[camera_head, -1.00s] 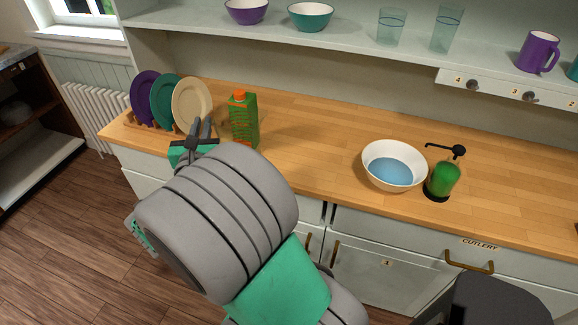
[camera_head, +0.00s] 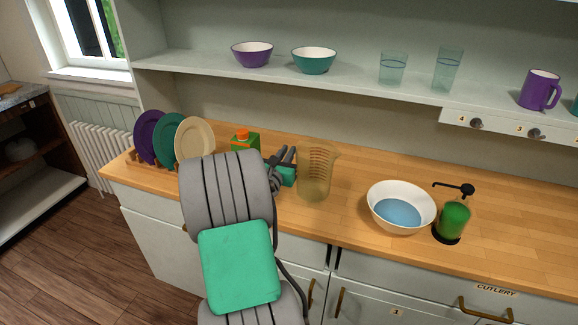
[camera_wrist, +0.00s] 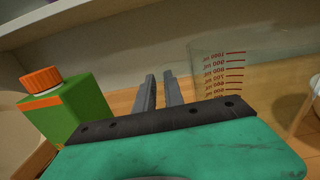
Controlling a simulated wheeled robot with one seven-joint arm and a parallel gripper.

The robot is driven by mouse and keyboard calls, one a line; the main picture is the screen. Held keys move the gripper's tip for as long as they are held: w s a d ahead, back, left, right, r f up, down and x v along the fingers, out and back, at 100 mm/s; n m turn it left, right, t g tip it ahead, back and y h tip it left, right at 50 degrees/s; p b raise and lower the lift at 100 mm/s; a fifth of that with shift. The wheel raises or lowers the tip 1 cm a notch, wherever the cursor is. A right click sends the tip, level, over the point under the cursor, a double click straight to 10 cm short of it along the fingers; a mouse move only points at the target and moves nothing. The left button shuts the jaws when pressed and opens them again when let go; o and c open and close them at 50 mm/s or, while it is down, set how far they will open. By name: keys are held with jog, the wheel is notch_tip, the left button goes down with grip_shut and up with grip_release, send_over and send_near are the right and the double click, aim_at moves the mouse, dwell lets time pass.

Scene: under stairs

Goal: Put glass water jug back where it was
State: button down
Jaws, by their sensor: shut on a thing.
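The glass water jug (camera_head: 316,172) is clear, with red measuring marks, and is upright over the wooden counter in the head view. I cannot tell whether its base touches the wood. In the wrist view the jug (camera_wrist: 222,75) is right of the fingers, with its scale facing me. My gripper (camera_head: 288,155) is at the jug's left side, its fingers close together and shut on the jug. The exact grip, likely at the handle, is hard to see through the clear glass. The fingers also show in the wrist view (camera_wrist: 159,88).
A green carton with an orange cap (camera_head: 243,140) stands left of my gripper. Plates in a rack (camera_head: 190,138) are farther left. A white bowl of water (camera_head: 400,192) and a green soap dispenser (camera_head: 453,218) are to the right. A shelf (camera_head: 350,77) hangs above.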

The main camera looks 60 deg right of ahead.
jog(key=shift+w+d+f, duration=0.1)
jog(key=shift+d+f, duration=0.2)
jog(key=shift+f, duration=0.55)
jog(key=shift+w+d+f, duration=0.15)
jog(key=shift+d+f, duration=0.1)
jog(key=shift+f, duration=0.55)
jog(key=shift+w+d+f, duration=0.1)
jog(key=shift+d+f, duration=0.2)
jog(key=shift+f, duration=0.55)
jog(key=shift+f+b, duration=0.2)
jog(key=shift+b, duration=0.1)
jog(key=c, duration=1.4)
grip_release()
jog(key=shift+c, duration=0.2)
